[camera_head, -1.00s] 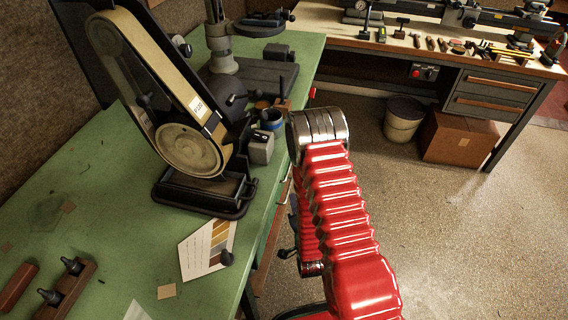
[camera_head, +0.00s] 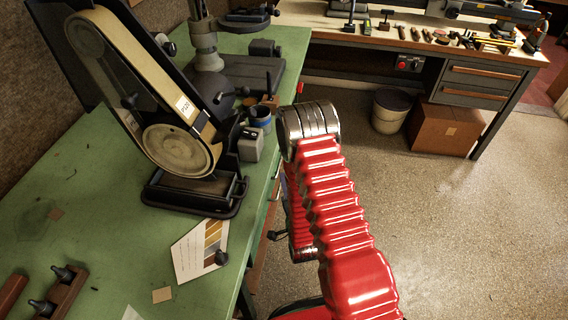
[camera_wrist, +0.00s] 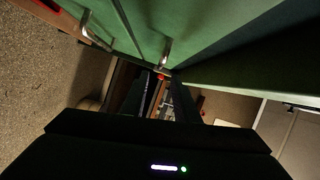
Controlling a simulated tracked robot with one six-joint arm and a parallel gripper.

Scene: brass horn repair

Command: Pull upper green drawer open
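In the wrist view, green drawer fronts (camera_wrist: 150,18) fill the top. A metal bar handle (camera_wrist: 165,52) stands out from one front near the centre. It looks like the upper drawer's, since the floor lies at the left. A second handle (camera_wrist: 88,27) is at upper left, by an orange-brown front. My gripper (camera_wrist: 164,92) points toward the centre handle; its dark fingers look spread, with a gap between them and nothing held. The handle appears beyond the fingertips; contact cannot be told. In the head view my red arm hides the gripper and most drawer fronts along the green bench (camera_head: 120,245).
A belt sander (camera_head: 180,150) and a small grey box (camera_head: 250,145) stand on the green bench. Behind are a bucket (camera_head: 390,112), a cardboard box (camera_head: 445,130) and a second workbench (camera_head: 330,35). The floor right of my arm is clear.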

